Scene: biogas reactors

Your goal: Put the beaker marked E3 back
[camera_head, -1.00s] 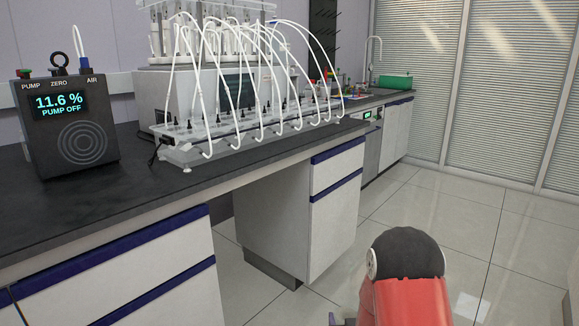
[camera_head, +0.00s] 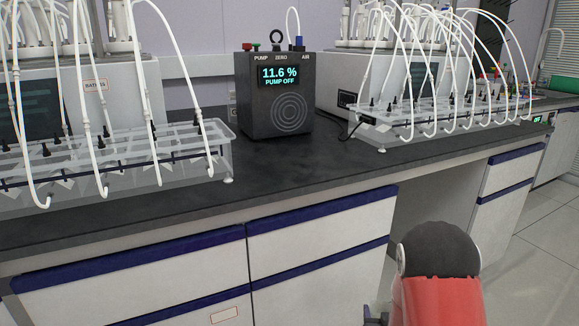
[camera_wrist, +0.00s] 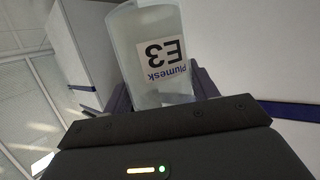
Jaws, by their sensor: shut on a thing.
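The beaker marked E3 (camera_wrist: 148,32) is a translucent vessel with a white "Plumesk E3" label (camera_wrist: 164,60). The label reads upside down in the wrist view. My gripper (camera_wrist: 163,92) is shut on the beaker, with a dark finger on each side of it. The beaker's lower part in the picture is hidden behind the gripper body. The beaker does not show in the head view, where my red and black arm is at the lower right.
A dark bench (camera_head: 270,175) runs across, with white, blue-trimmed drawers (camera_head: 320,235) below. A black pump box (camera_head: 275,95) reads 11.6 %, PUMP OFF. Clear tube racks (camera_head: 130,155) with white tubes stand left and right of it. Bare benchtop lies before the pump box.

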